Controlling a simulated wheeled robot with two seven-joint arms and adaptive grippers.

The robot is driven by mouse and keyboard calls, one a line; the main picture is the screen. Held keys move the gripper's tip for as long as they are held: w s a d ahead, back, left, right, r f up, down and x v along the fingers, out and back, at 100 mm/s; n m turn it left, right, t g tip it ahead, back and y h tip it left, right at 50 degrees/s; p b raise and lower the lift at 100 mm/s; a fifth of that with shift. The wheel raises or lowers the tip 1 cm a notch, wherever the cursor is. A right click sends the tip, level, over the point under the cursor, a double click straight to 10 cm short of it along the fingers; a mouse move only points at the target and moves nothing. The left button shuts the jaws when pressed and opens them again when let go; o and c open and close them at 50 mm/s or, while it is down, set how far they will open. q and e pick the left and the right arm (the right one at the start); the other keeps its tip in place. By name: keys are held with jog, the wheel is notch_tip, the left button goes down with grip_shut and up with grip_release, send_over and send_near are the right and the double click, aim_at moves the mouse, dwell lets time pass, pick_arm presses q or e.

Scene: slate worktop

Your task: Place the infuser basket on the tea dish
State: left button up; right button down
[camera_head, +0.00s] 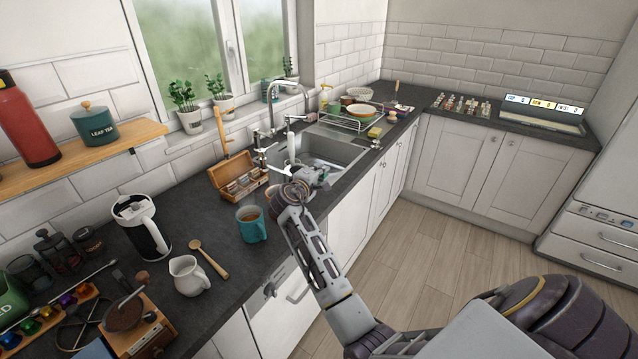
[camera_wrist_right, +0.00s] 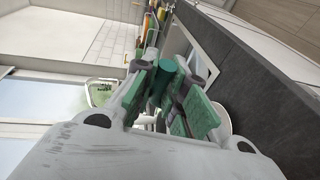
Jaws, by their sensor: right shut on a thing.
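My right gripper (camera_head: 318,179) is over the worktop's front edge by the sink, at the end of my right arm. In the right wrist view its two green-padded fingers (camera_wrist_right: 166,100) are shut on a dark green cylindrical part (camera_wrist_right: 167,77), which looks like the infuser basket's grip. The basket's body is mostly hidden by the fingers. A pale round rim (camera_wrist_right: 222,122), possibly the tea dish, shows partly behind the right-hand finger; I cannot tell for sure. A teal mug (camera_head: 252,224) of brown tea stands left of the gripper. My left gripper is not in view.
The sink (camera_head: 335,150) with its tap (camera_head: 290,88) lies beyond the gripper.

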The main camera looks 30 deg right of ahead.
dwell(0.3)
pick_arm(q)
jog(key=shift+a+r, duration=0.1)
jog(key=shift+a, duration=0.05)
pick_arm(e)
jog(key=shift+f, duration=1.95)
jog(key=c, duration=1.5)
grip_release()
jog(key=shift+f, duration=0.1)
jog(key=shift+o, duration=0.2)
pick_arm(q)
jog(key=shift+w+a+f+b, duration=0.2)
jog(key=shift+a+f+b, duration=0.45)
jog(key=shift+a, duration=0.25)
pick_arm(e)
jog(key=v, duration=1.2)
